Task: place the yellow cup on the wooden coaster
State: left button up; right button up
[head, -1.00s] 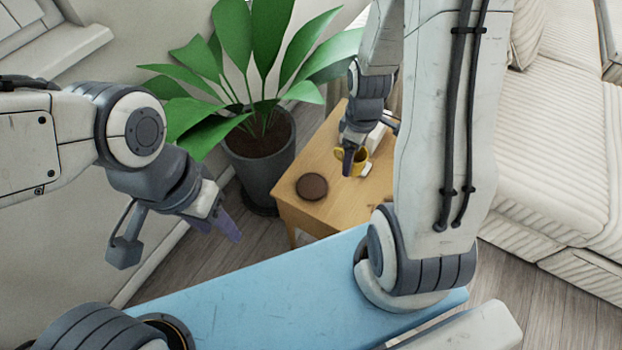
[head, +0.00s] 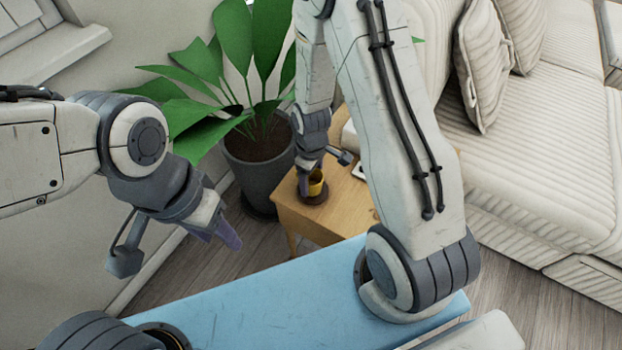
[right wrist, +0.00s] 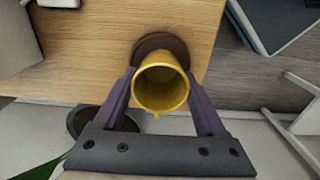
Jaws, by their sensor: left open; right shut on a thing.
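The yellow cup (head: 316,183) is upright between the fingers of my right gripper (head: 303,182), which is shut on it. In the right wrist view the cup (right wrist: 161,84) sits between both fingers of the right gripper (right wrist: 160,95), its open mouth facing the camera. The dark brown round coaster (head: 314,196) lies under the cup on the wooden side table; its far part (right wrist: 160,43) shows past the cup in the wrist view. I cannot tell whether the cup touches the coaster. My left gripper (head: 228,236) is open and empty, away from the table.
The wooden side table (head: 345,200) also holds white items, partly hidden by my right arm. A potted plant (head: 262,175) with broad leaves stands left of the table. A striped sofa (head: 540,150) is at the right.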

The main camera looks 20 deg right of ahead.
jog(key=shift+f, duration=0.1)
jog(key=o, duration=1.4)
notch_tip(320, 180, up, 11)
jog(key=p, duration=0.2)
jog(key=s+a+r, duration=0.6)
jog(key=s+r, duration=0.1)
jog(key=s, duration=0.2)
jog(key=s+a+r+y, duration=0.1)
jog(key=s+a+r, duration=0.5)
jog(key=s+r, duration=0.2)
jog(key=shift+s+a, duration=0.2)
jog(key=shift+s, duration=0.55)
